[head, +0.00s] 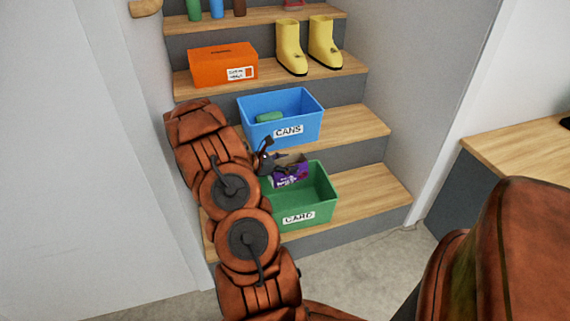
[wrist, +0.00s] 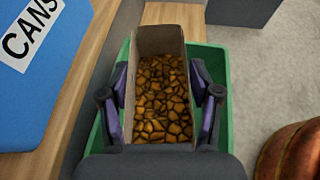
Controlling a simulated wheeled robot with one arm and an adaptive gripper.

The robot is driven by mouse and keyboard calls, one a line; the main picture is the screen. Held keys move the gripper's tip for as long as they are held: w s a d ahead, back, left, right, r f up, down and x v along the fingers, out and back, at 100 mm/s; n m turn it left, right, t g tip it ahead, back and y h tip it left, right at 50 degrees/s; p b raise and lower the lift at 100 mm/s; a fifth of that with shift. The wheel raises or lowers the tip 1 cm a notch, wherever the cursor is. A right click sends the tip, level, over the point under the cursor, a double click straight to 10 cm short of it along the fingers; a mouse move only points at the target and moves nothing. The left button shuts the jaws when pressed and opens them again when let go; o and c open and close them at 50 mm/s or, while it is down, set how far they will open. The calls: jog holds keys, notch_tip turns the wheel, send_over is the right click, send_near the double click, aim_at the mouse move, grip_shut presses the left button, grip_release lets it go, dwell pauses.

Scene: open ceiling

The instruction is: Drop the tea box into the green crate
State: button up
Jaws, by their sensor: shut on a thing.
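The tea box (head: 291,172) is purple in the head view. In the wrist view the tea box (wrist: 160,95) shows a grey-brown panel and a golden-brown, pebble-like pattern. My gripper (head: 270,160) is shut on it; in the wrist view the gripper's fingers (wrist: 160,104) press on its two sides. The green crate (head: 316,206), labelled CARD, stands on the lowest visible step. The box is over the back left part of the crate's opening. The green crate (wrist: 224,75) shows around the box in the wrist view. How far the box reaches below the rim is hard to tell.
A blue crate (head: 304,112) labelled CANS, with a green thing inside, stands one step higher, close behind. An orange box (head: 222,66) and yellow boots (head: 290,48) stand above. Walls flank the stairs. The step right of the green crate (head: 375,190) is clear.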

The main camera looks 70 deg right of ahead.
jog(key=shift+s+d+f+b, duration=0.25)
jog(key=shift+s+f+b, duration=0.15)
jog(key=shift+s+f, duration=0.25)
jog(key=shift+f+b, duration=0.7)
jog(key=shift+f, duration=0.9)
jog(key=o, duration=1.4)
jog(key=shift+o, duration=0.2)
notch_tip(320, 180, up, 10)
